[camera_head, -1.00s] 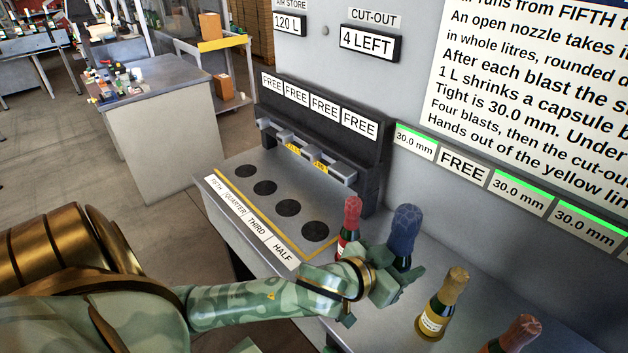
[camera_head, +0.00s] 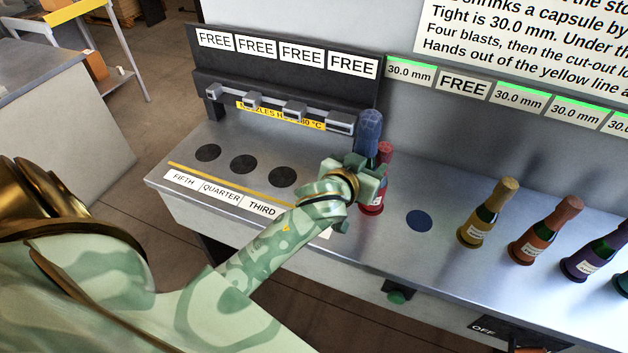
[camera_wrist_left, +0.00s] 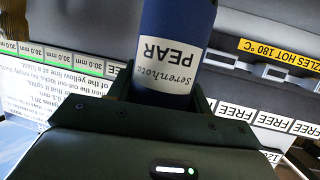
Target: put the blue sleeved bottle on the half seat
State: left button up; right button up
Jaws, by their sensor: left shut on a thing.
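My left gripper (camera_head: 358,178) is shut on the blue sleeved bottle (camera_head: 369,130), which stands about upright in the jaws. In the left wrist view the blue bottle (camera_wrist_left: 172,55) shows between the fingers, its PEAR label upside down. The half seat is hidden behind my left arm and gripper; its name label is mostly covered. The third seat (camera_head: 283,177), quarter seat (camera_head: 244,164) and fifth seat (camera_head: 208,153) are bare black discs. I cannot tell how high the bottle is above the bench. My right gripper is not in view.
A red bottle (camera_head: 372,204) stands close behind my left gripper. A bare blue disc (camera_head: 419,220) lies to its right. Gold (camera_head: 488,212), orange (camera_head: 546,230) and purple (camera_head: 597,252) bottles stand further right. A nozzle bar (camera_head: 290,110) runs behind the seats.

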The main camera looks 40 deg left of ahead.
pick_arm(q)
jog(key=shift+w+a+f, duration=0.15)
jog(key=shift+a+f, duration=0.4)
jog(key=shift+a, duration=0.35)
jog(key=w+a+f+b, duration=0.1)
jog(key=w+a+f, duration=0.1)
jog(key=a+f, duration=0.1)
jog(key=w+a+f+b, duration=0.1)
jog(key=w+a+f, duration=0.1)
jog(key=a+f, duration=0.2)
jog(key=w+a+f+b, duration=0.2)
jog(key=a+f, duration=0.1)
jog(key=f, duration=0.2)
jog(key=shift+a+f, duration=0.2)
jog(key=shift+a, duration=0.15)
jog(key=shift+s, duration=0.1)
jog(key=o, duration=1.3)
jog(key=shift+f, duration=0.15)
